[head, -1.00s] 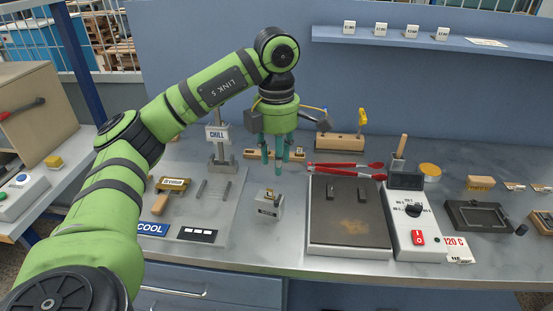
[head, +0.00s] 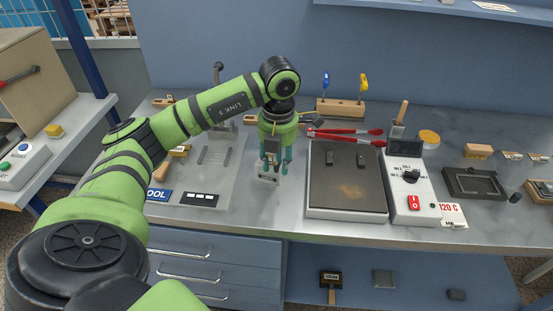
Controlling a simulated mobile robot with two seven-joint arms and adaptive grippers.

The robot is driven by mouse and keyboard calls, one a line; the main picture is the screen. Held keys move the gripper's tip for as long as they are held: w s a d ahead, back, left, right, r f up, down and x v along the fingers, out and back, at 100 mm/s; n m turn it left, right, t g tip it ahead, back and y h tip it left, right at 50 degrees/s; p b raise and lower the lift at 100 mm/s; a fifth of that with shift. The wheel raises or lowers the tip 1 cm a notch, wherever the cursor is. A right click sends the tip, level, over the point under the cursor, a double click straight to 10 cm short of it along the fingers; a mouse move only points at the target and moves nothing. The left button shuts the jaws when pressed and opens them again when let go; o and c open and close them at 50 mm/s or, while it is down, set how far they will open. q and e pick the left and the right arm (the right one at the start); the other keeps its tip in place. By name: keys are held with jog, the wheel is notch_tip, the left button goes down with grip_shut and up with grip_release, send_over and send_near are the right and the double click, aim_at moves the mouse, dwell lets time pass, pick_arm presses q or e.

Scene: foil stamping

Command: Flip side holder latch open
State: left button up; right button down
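The side holder, a small light-grey metal block (head: 268,180), stands on the work table left of the dark hot plate. Its latch on top is hidden behind my gripper. My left gripper (head: 275,169), with teal fingers, points down right over the block. Its fingers are spread apart, and I see nothing held between them. Whether a finger touches the holder or latch cannot be told. My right gripper is not in view.
The hot plate (head: 347,192) stands close on the right, with red tongs (head: 345,134) behind it. A control box (head: 405,180) is beside the plate. A grey cooling slab (head: 217,176) lies to the left. A wooden key rack (head: 341,107) is at the back.

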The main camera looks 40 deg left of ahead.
aim_at(277, 168)
pick_arm(q)
jog(key=shift+f, duration=0.45)
grip_shut()
jog(key=shift+a+f+m+b, duration=0.1)
jog(key=shift+m+b, duration=0.3)
jog(key=shift+b, duration=0.15)
grip_release()
jog(key=shift+r, duration=0.2)
notch_tip(277, 168, up, 12)
jog(key=shift+d, duration=0.2)
